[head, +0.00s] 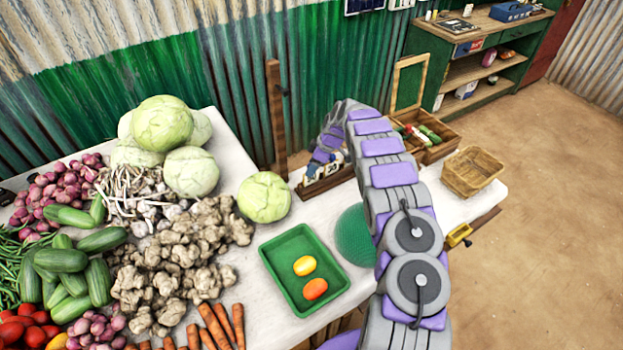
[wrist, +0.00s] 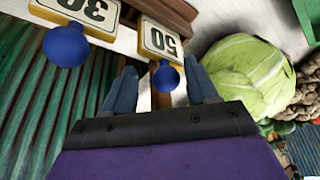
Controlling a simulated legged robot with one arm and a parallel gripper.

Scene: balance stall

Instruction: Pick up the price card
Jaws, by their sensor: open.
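In the wrist view, a white price card with a yellow border reading 50 (wrist: 160,40) appears upside down, with a blue ball-shaped knob (wrist: 166,77) on it. My gripper (wrist: 163,72) is open, its two blue-grey fingers on either side of this knob. I cannot tell whether they touch it. A second price card reading 30 (wrist: 82,14), with its own blue knob (wrist: 65,46), is to the left, outside the fingers. In the head view, small cards (head: 334,168) show in a wooden holder at the table's back, below my arm's end; the fingers are hard to make out there.
A cabbage (wrist: 250,75) is close to the right finger. On the table (head: 300,222) are a green tray (head: 283,250) with two fruits, a green round object (head: 354,236), vegetables and a wicker basket (head: 472,171). A wooden post (head: 276,120) and corrugated wall stand behind.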

